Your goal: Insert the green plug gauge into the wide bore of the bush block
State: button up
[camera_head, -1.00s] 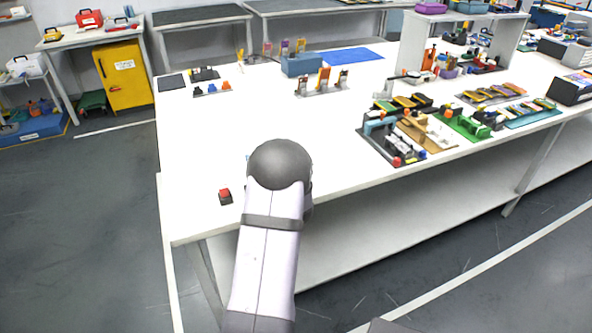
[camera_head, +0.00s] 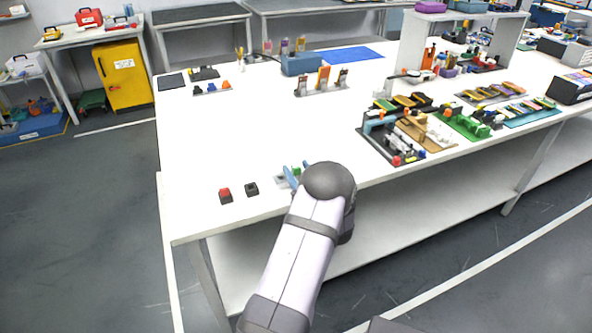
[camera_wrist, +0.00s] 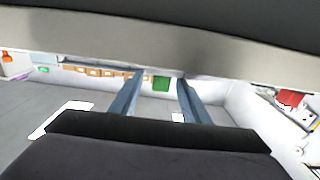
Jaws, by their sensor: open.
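My gripper (camera_wrist: 160,79) shows two blue fingers standing apart in the wrist view, with clear space between them. In the head view, a blue finger (camera_head: 291,177) sticks out left of my wrist, near the table's front edge. A small green thing (camera_head: 297,171) shows right beside it, partly hidden by my arm; it may be the green plug gauge. A light grey piece (camera_head: 281,181) lies just left of the finger. A small dark block (camera_head: 251,189) stands further left. I cannot tell which of these is the bush block, and no bore can be made out.
A red-topped dark block (camera_head: 225,196) stands left of the dark block. Trays of coloured parts (camera_head: 415,129) fill the table's right side. A blue box (camera_head: 301,64) and a small rack (camera_head: 322,91) stand at the back. The middle of the white table (camera_head: 250,135) is clear.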

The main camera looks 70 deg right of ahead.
jog(key=shift+w+d+r, duration=0.15)
jog(key=shift+w+d, duration=0.2)
jog(key=shift+w, duration=0.05)
jog(key=shift+p+x, duration=0.65)
jog(key=shift+x, duration=1.45)
grip_shut()
